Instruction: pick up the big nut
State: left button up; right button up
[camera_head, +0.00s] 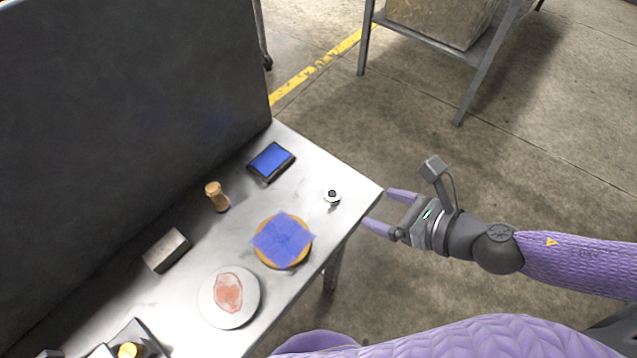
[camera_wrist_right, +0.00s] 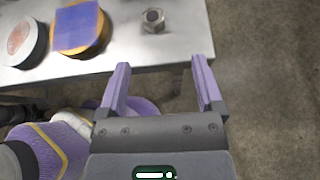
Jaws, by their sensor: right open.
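The big nut (camera_head: 332,195) is a small, pale metal ring with a dark hole, lying near the right end of the metal table. It also shows in the right wrist view as a grey hex nut (camera_wrist_right: 153,19) near the table's edge, ahead of the fingers. My right gripper (camera_head: 376,209) is open and empty, just off the table's right corner, to the right of the nut and apart from it. Its two purple fingers also show in the right wrist view (camera_wrist_right: 160,76). My left gripper is out of frame.
On the metal table (camera_head: 190,270) are a round wooden piece with a blue cloth (camera_head: 283,240), a white plate with a pink item (camera_head: 229,296), a blue-topped box (camera_head: 271,161), a wooden peg (camera_head: 216,196) and a grey block (camera_head: 166,250). A dark panel (camera_head: 130,110) stands behind.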

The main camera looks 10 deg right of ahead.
aim_at(336, 197)
jog(key=x, duration=0.4)
jog(key=shift+r, duration=0.1)
jog(key=x, duration=0.2)
jog(key=b+x, duration=0.1)
jog(key=x, duration=0.2)
jog(key=shift+a+f, duration=0.25)
jog(key=shift+a, duration=0.35)
grip_shut()
